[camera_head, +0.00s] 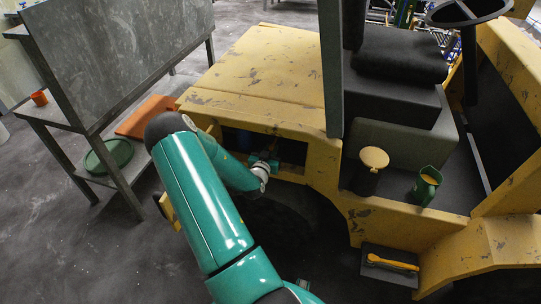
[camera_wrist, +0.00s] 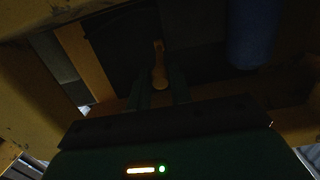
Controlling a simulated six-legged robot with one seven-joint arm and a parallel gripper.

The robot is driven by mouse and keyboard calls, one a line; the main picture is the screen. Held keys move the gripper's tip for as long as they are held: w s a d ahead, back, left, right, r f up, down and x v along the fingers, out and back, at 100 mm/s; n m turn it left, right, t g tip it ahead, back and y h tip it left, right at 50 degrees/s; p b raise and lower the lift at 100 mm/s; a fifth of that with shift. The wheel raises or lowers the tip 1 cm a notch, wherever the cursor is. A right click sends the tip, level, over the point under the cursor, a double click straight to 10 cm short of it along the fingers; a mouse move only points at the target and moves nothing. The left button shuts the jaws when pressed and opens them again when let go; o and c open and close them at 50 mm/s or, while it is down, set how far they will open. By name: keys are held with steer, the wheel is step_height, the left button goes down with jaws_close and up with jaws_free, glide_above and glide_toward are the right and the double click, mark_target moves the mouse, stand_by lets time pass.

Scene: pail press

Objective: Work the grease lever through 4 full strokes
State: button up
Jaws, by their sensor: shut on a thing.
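In the wrist view the grease lever (camera_wrist: 159,68) shows as a narrow tan-yellow handle in a dark bay, upright in the picture. My gripper (camera_wrist: 159,88) is shut on it, with a dark finger on each side of its near end. In the head view my gripper (camera_head: 265,160) reaches into the dark opening in the side of the yellow vehicle (camera_head: 265,105). The lever cannot be made out there, and its pivot is hidden in shadow.
A blue cylinder (camera_wrist: 250,35) hangs right of the lever, and yellow frame panels surround the bay. A metal bench (camera_head: 62,116) stands left.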

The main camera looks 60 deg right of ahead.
steer(key=shift+r, duration=0.15)
steer(key=shift+w+d+r, duration=0.1)
steer(key=shift+d+r, duration=0.1)
steer(key=shift+r, duration=0.45)
steer(key=shift+d+r, duration=0.2)
steer(key=shift+r, duration=0.4)
steer(key=shift+a+f, duration=0.25)
steer(key=shift+f, duration=0.8)
steer(key=shift+a+f, duration=0.2)
steer(key=shift+f, duration=0.8)
